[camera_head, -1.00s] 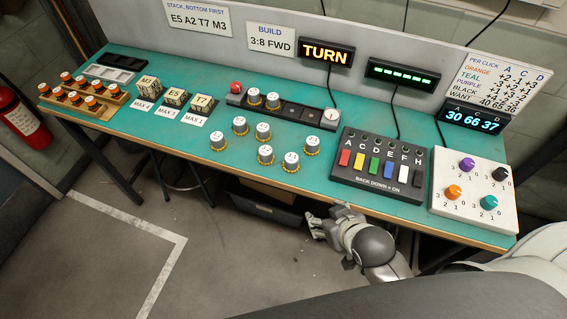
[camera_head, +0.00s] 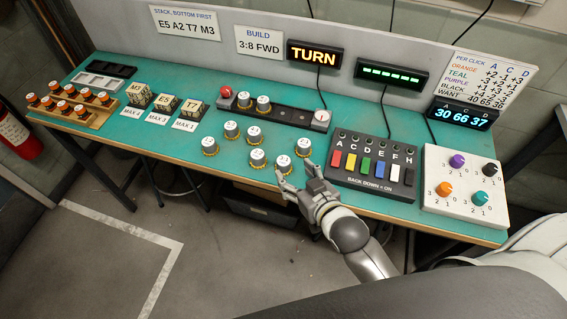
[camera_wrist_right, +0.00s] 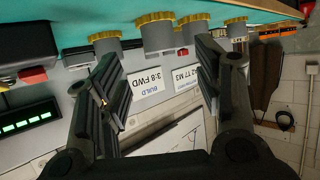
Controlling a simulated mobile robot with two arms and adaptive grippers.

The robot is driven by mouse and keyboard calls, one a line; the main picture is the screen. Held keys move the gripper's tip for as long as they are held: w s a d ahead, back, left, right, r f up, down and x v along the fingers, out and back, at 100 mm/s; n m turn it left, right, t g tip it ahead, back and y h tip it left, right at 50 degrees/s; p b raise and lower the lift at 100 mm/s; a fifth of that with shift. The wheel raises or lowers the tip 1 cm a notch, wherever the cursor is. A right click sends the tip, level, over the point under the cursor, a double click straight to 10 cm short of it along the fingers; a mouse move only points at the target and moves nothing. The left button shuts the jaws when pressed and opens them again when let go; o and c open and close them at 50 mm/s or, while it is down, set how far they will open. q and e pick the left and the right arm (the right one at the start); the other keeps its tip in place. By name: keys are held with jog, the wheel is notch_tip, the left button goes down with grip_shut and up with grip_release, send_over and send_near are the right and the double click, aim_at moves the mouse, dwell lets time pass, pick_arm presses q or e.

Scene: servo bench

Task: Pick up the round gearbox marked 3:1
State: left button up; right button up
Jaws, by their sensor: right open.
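Several round gearboxes with white tops and yellow toothed rims stand loose on the teal bench in the head view; one (camera_head: 257,159) is at the front, another (camera_head: 303,145) at the right, another (camera_head: 209,146) at the left. Their marks are too small to read, so I cannot tell which is 3:1. My right gripper (camera_head: 296,174) is open and empty at the bench's front edge, close to the front-right gearbox (camera_head: 283,162). In the right wrist view the open fingers (camera_wrist_right: 158,58) point towards gearboxes (camera_wrist_right: 155,35), with none visibly gripped. My left gripper is out of view.
Two more gearboxes (camera_head: 263,103) sit on a dark rail (camera_head: 290,112) behind. A switch box (camera_head: 372,170) stands just right of my gripper, with a white knob panel (camera_head: 465,190) beyond it. Lettered blocks (camera_head: 163,106) stand left of the gearboxes.

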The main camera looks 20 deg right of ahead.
aim_at(285, 164)
jog(key=shift+w+a+f, duration=0.1)
jog(key=shift+w+f, duration=0.15)
jog(key=shift+w, duration=0.4)
jog(key=shift+w+a+f+p, duration=0.1)
jog(key=shift+w+p, duration=0.2)
jog(key=shift+w, duration=0.1)
jog(key=x, duration=0.3)
jog(key=shift+p, duration=0.4)
jog(key=shift+w+a+f, duration=0.1)
jog(key=shift+w+f, duration=0.2)
jog(key=shift+w, duration=0.3)
jog(key=c, duration=1.1)
